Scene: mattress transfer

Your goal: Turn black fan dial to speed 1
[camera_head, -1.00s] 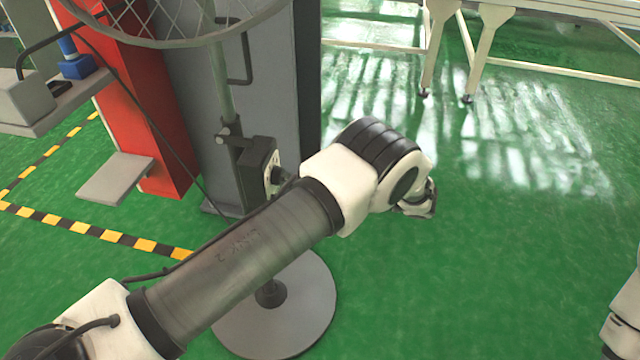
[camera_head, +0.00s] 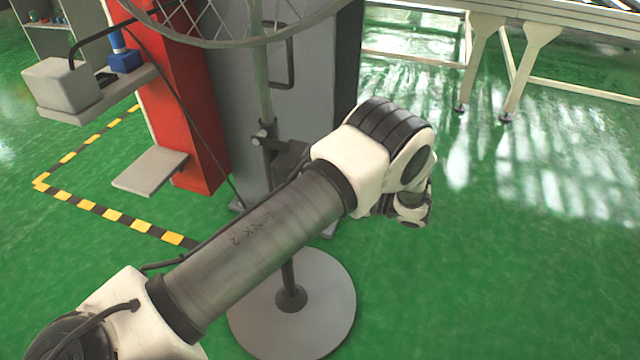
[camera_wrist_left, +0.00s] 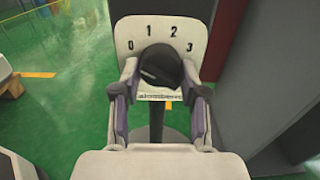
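The fan's white control panel (camera_wrist_left: 160,32) faces the left wrist camera, with the numbers 0, 1, 2 and 3 in an arc. The black dial (camera_wrist_left: 160,66) sits below the numbers; I cannot tell exactly which number it points to. My left gripper (camera_wrist_left: 160,84) is open, with one finger on each side of the dial. Whether the fingers touch the dial is unclear. In the head view, the dark control box (camera_head: 290,156) on the fan pole is mostly hidden behind my left arm, and the dial is hidden there. My right gripper is not in view.
The fan's wire cage (camera_head: 235,25) is above the arm, and its round grey base (camera_head: 320,315) is on the floor. A grey cabinet and red post (camera_head: 180,100) stand behind. A white-legged table (camera_head: 485,55) is at the back right. Green floor on the right is clear.

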